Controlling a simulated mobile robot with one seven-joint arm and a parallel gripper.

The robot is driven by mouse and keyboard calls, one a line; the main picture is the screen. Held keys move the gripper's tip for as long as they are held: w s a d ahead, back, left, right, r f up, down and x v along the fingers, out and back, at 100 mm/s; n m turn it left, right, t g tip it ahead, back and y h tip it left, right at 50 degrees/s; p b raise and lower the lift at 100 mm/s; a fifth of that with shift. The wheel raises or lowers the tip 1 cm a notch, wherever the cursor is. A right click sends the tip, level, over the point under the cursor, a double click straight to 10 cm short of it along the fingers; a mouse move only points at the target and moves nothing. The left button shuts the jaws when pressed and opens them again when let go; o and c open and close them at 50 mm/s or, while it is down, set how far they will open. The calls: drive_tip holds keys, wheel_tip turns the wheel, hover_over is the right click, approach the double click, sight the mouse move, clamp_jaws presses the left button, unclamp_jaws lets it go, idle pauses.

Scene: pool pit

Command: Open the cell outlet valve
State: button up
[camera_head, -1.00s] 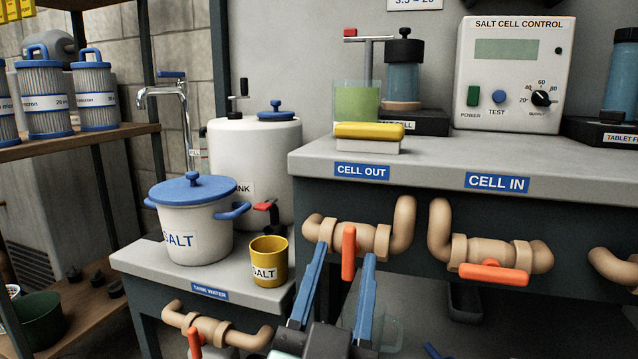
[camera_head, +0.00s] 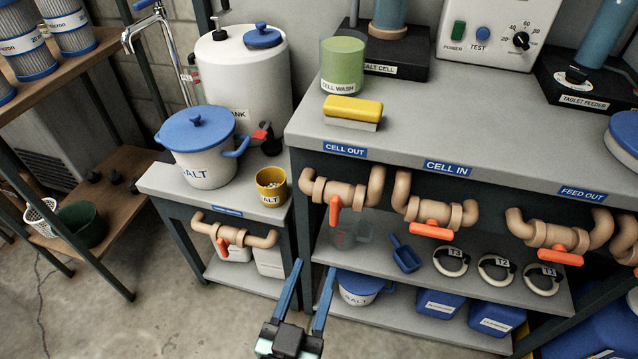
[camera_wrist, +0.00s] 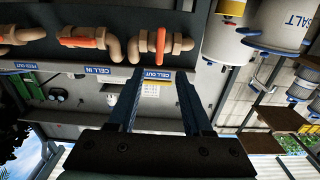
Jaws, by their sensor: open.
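The cell outlet valve (camera_head: 352,194) is a tan pipe under the "CELL OUT" label (camera_head: 345,150) on the bench front. Its orange handle (camera_head: 334,212) hangs down, across the roughly horizontal pipe. My gripper (camera_head: 314,268) is open and empty, its two blue fingers pointing up the picture, below the handle and apart from it. In the wrist view, which is upside down, the orange handle (camera_wrist: 161,44) shows upright in the picture beyond the open fingers (camera_wrist: 158,72), with nothing between them.
To the right, the "CELL IN" valve handle (camera_head: 431,234) and "FEED OUT" valve handle (camera_head: 553,257) lie along their pipes. The tank water valve handle (camera_head: 222,246) hangs down at left. Floor at lower left is clear.

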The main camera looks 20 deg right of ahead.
sight(333, 213)
drive_tip(key=p+x, duration=0.1)
drive_tip(key=x, duration=1.1)
drive_tip(key=shift+w+d+p, duration=0.15)
drive_tip(key=shift+w+p, duration=0.05)
drive_tip(key=shift+p, duration=0.2)
clamp_jaws()
